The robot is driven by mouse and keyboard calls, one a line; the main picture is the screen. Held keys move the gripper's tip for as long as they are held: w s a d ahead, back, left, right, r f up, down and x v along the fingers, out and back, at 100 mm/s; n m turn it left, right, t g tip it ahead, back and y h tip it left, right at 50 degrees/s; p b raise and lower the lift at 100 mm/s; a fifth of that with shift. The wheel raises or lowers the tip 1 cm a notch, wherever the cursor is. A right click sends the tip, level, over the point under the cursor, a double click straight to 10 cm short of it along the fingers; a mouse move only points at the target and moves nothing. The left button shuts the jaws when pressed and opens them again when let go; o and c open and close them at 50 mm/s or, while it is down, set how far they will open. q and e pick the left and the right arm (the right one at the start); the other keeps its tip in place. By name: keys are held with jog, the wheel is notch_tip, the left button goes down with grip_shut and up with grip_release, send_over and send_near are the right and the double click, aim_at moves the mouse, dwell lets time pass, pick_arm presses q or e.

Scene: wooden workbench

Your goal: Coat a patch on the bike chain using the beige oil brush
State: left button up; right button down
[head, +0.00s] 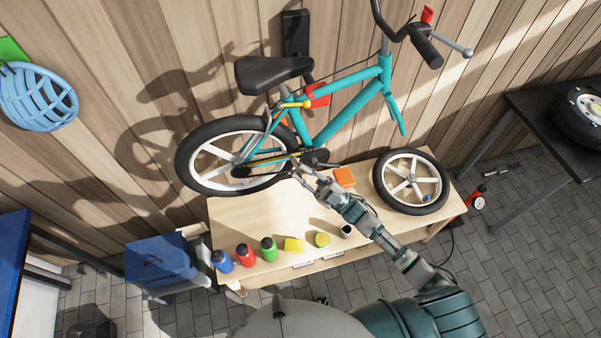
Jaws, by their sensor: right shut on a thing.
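The teal bike (340,105) hangs against the wooden wall above the workbench, with its rear wheel at the left. The bike chain (265,160) runs between the rear hub and the dark crank. My right gripper (300,172) reaches up from the lower right to the crank end of the chain. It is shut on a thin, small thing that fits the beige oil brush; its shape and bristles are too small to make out. I cannot tell whether it touches the chain. My left gripper is out of view.
The bench's middle left is clear.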

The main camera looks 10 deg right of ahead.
jog(key=s+p, duration=0.2)
jog(key=s, duration=0.4)
dwell(0.3)
jog(key=s+p, duration=0.1)
jog(key=s, duration=0.2)
jog(key=shift+d, duration=0.1)
dwell(0.8)
